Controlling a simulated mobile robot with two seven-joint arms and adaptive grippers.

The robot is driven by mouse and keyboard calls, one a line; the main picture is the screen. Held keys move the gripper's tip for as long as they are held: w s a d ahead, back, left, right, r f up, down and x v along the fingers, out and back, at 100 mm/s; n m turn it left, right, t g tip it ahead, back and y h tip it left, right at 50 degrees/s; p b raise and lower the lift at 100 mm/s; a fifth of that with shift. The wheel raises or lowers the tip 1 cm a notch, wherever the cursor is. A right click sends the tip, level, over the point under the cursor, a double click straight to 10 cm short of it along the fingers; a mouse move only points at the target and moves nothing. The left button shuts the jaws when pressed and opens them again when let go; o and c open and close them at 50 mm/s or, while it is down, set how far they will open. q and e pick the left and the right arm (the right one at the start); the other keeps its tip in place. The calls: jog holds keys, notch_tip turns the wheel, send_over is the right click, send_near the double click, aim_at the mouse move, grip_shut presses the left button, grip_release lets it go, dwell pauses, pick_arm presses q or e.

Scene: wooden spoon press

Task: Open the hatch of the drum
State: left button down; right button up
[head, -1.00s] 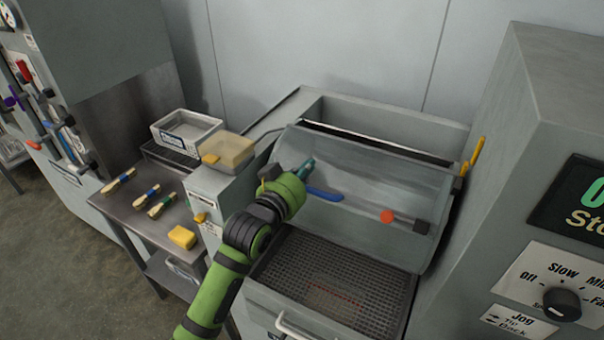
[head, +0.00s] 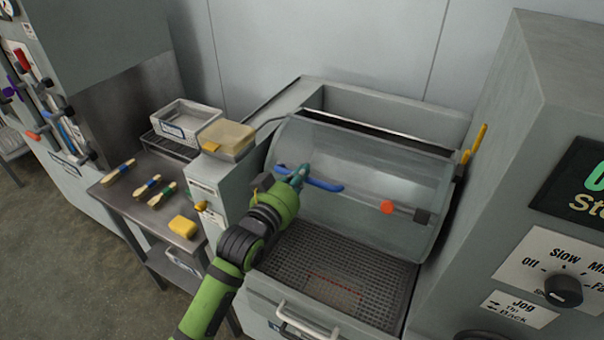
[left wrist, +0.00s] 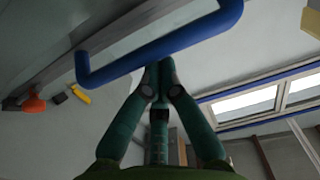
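The drum's hatch (head: 345,222) is a clear grey curved cover, down over the front of the drum. Its long blue handle (head: 327,186) lies across the upper left of the cover; the bar also crosses the top of the left wrist view (left wrist: 190,38). My left gripper (head: 300,174) is at the handle's left part, which shows on both sides of the fingers. In the left wrist view its teal fingers (left wrist: 160,66) are together, their tips right at the bar's lower edge. Whether they touch it or reach behind it cannot be told. My right gripper is out of view.
An orange knob (head: 387,207) sits on the cover. A perforated tray (head: 318,275) is below it. A control cabinet (head: 560,130) stands close on the right. A side table (head: 125,208) with brushes and a yellow block (head: 183,226) is on the left.

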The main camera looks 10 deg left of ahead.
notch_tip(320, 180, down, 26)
jog(key=b, duration=2.5)
pick_arm(q)
notch_tip(320, 180, down, 20)
jog(key=s+t+h+b, duration=0.2)
jog(key=t+b, duration=0.3)
jog(key=t, duration=0.2)
jog(key=shift+s+a+f+t+h+b, duration=0.2)
jog(key=shift+s+a+t+h+b, duration=0.15)
jog(key=shift+a+t+b, duration=0.1)
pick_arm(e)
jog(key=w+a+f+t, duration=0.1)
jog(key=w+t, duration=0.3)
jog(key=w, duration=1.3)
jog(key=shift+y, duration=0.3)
